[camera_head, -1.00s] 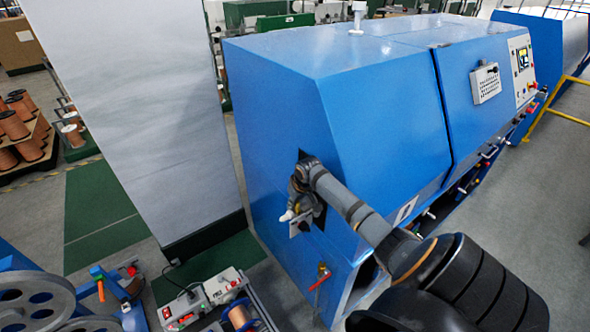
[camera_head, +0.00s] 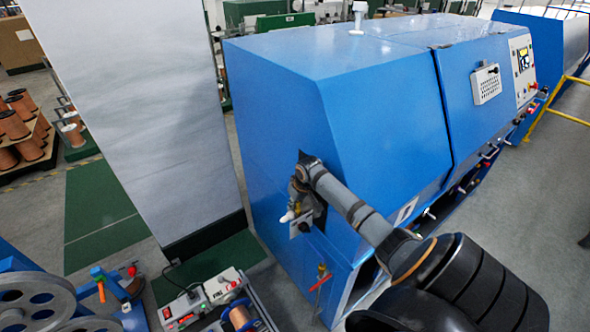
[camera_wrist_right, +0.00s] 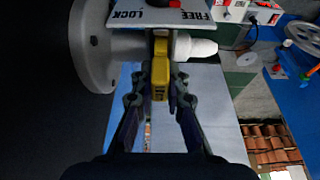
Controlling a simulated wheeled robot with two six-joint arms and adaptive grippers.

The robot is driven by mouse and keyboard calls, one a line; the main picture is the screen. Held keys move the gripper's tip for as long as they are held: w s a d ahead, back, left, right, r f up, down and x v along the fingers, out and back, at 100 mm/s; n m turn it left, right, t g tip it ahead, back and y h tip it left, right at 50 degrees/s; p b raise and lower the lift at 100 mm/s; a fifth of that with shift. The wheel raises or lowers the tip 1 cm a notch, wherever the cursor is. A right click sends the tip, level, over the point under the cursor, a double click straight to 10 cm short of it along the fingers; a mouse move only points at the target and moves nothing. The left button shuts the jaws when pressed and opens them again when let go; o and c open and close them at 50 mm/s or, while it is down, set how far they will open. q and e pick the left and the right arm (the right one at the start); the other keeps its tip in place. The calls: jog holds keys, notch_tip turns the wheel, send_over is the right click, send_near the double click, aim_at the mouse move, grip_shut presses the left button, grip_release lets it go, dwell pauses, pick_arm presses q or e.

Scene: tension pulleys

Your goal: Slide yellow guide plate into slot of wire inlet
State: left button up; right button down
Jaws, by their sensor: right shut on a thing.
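My right gripper (camera_wrist_right: 160,95) is shut on the yellow guide plate (camera_wrist_right: 160,68), which stands upright between the two fingers in the right wrist view. The plate's upper end is at the white wire inlet (camera_wrist_right: 196,47), a stub with a rounded tip. The slot is hidden, so I cannot tell how deep the plate sits in it. In the head view my right gripper (camera_head: 299,190) is at the near end of the blue machine, just above the inlet's white tip (camera_head: 288,216). The plate is too small there to make out clearly. My left gripper is not in view.
A LOCK/FREE panel (camera_wrist_right: 178,15) is close beside the inlet. The blue machine (camera_head: 270,120) fills the middle, with a red-handled valve (camera_head: 321,282) below the inlet. A grey panel (camera_head: 140,110) stands to the left. A control box (camera_head: 200,300) is at the lower left.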

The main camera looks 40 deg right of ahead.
jog(key=shift+w+f, duration=0.1)
jog(key=shift+f, duration=0.1)
dwell(0.3)
jog(key=shift+a+r, duration=0.1)
jog(key=shift+r, duration=0.25)
jog(key=shift+f, duration=0.25)
dwell(0.5)
jog(key=shift+f, duration=0.15)
jog(key=shift+r, duration=0.35)
dwell(0.5)
jog(key=shift+f, duration=0.2)
